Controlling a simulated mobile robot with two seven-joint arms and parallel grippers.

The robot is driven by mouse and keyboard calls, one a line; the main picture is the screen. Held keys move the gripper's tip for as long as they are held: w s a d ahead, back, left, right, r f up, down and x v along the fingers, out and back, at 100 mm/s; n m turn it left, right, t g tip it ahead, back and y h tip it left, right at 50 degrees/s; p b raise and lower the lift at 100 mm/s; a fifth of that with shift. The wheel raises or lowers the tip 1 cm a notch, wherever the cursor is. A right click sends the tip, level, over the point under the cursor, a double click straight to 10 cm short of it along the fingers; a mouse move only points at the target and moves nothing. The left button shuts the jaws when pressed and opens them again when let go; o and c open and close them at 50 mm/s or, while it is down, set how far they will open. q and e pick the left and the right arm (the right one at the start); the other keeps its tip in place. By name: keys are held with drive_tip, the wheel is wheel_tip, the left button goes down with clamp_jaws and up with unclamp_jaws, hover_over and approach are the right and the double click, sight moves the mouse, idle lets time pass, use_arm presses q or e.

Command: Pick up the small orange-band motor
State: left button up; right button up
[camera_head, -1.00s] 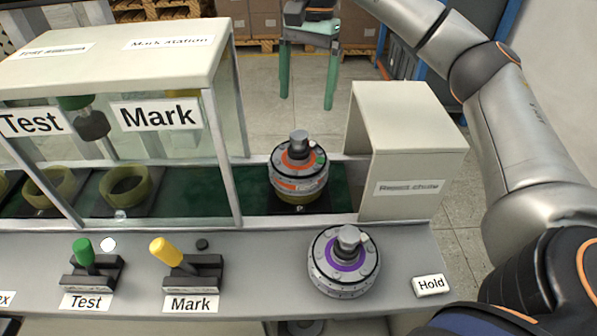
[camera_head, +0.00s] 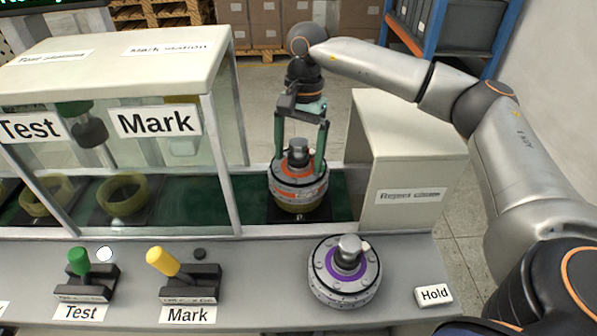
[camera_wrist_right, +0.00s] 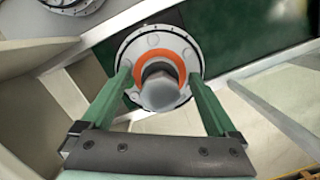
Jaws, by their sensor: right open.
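The small orange-band motor (camera_head: 298,184) sits upright in an olive ring holder on the green conveyor, between the glass-sided station and a white box. My right gripper (camera_head: 300,160) is over it from behind, with one green finger on each side of its upper part. In the right wrist view the motor (camera_wrist_right: 160,50) shows from above, its orange ring and grey shaft between the open fingers (camera_wrist_right: 160,90). I cannot tell whether the fingertips touch it. My left gripper is not in view.
A purple-band motor (camera_head: 344,272) stands on the grey front ledge beside the Hold label (camera_head: 434,295). The white box (camera_head: 405,165) is close on the right, and the Mark station's glass wall (camera_head: 226,150) on the left. Test (camera_head: 80,262) and Mark (camera_head: 165,262) levers stand in front.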

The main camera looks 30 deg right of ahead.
clamp_jaws()
idle(0.8)
drive_tip(key=shift+w+r, duration=0.1)
drive_tip(key=shift+r, duration=0.05)
